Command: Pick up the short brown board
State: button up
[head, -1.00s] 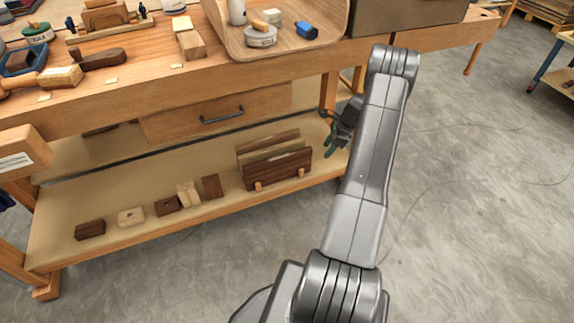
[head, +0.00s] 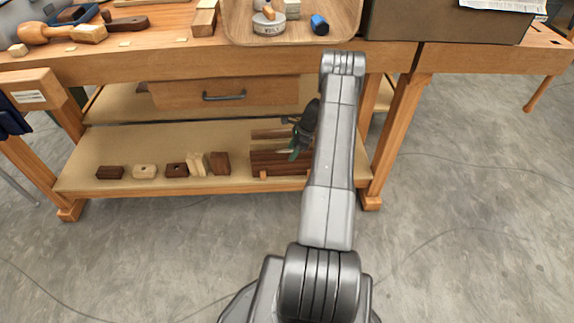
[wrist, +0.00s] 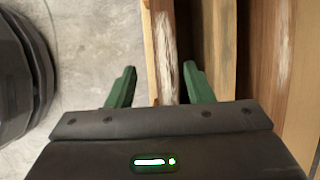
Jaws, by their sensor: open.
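Brown boards stand on edge in a wooden rack on the bench's lower shelf. In the head view the front one is a dark brown board (head: 266,160), and a lighter brown board (head: 272,134) shows behind it. I cannot tell for certain which is the short one. My gripper (head: 294,154) is at the boards' right part, its green fingers pointing down; my arm hides their right ends. In the wrist view my gripper (wrist: 160,72) is open, with a pale, worn board edge (wrist: 163,45) in the gap between the fingers. Contact cannot be told.
The lower shelf (head: 110,150) holds several small wood blocks (head: 145,172) left of the rack. The bench top with a drawer (head: 224,94) is above. A bench leg (head: 388,140) stands right of my arm. In the wrist view, more boards (wrist: 218,50) stand close on the right.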

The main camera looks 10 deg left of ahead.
aim_at(287, 157)
jog(key=x, duration=0.2)
jog(key=b+x, duration=0.1)
jog(key=x, duration=0.2)
jog(key=shift+w+a+f, duration=0.25)
jog(key=shift+w+f, duration=0.05)
jog(key=shift+c, duration=0.2)
jog(key=shift+r, duration=0.1)
grip_shut()
